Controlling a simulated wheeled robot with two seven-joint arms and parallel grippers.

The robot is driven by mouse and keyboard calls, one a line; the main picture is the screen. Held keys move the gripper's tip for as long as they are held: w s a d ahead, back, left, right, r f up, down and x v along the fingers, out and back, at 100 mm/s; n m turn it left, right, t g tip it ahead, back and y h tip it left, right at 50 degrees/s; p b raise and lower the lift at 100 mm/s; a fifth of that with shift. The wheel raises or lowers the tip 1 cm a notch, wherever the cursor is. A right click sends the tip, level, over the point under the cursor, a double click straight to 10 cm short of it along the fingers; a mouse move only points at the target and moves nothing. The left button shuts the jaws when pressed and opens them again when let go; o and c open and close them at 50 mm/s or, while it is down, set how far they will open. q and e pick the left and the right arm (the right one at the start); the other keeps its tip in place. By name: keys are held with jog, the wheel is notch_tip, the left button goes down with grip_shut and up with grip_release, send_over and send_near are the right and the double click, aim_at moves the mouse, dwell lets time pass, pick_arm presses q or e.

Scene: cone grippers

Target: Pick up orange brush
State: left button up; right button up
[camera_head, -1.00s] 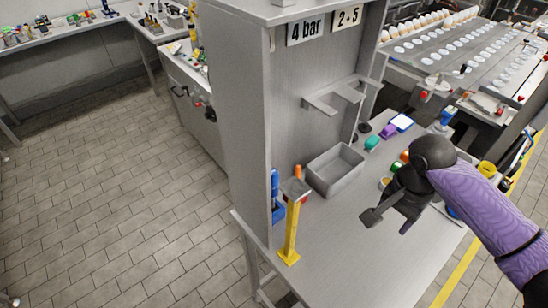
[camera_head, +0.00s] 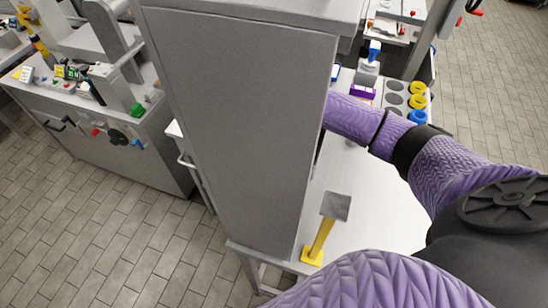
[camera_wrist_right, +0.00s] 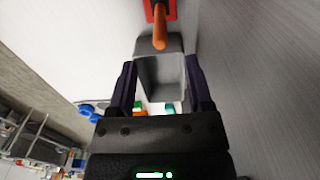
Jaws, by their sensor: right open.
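The orange brush (camera_wrist_right: 159,28) shows in the right wrist view at the top centre, as an orange handle in front of a red holder (camera_wrist_right: 150,8). My right gripper (camera_wrist_right: 160,82) is open, with its two dark fingers apart below the handle in the picture. The handle's lower end appears beyond the fingertips, and nothing is seen gripped. In the head view my purple arm reaches behind the tall grey panel, which hides the right gripper and the brush. My left gripper is not in view.
The tall grey panel (camera_head: 235,130) blocks much of the head view. A yellow post with a grey plate (camera_head: 318,240) stands at the table's front corner. Blue items (camera_wrist_right: 88,109) show left of the gripper.

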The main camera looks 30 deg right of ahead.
notch_tip(320, 180, down, 7)
jog(key=shift+r+b, duration=0.15)
jog(key=shift+b, duration=0.65)
jog(key=shift+c, duration=0.9)
grip_shut()
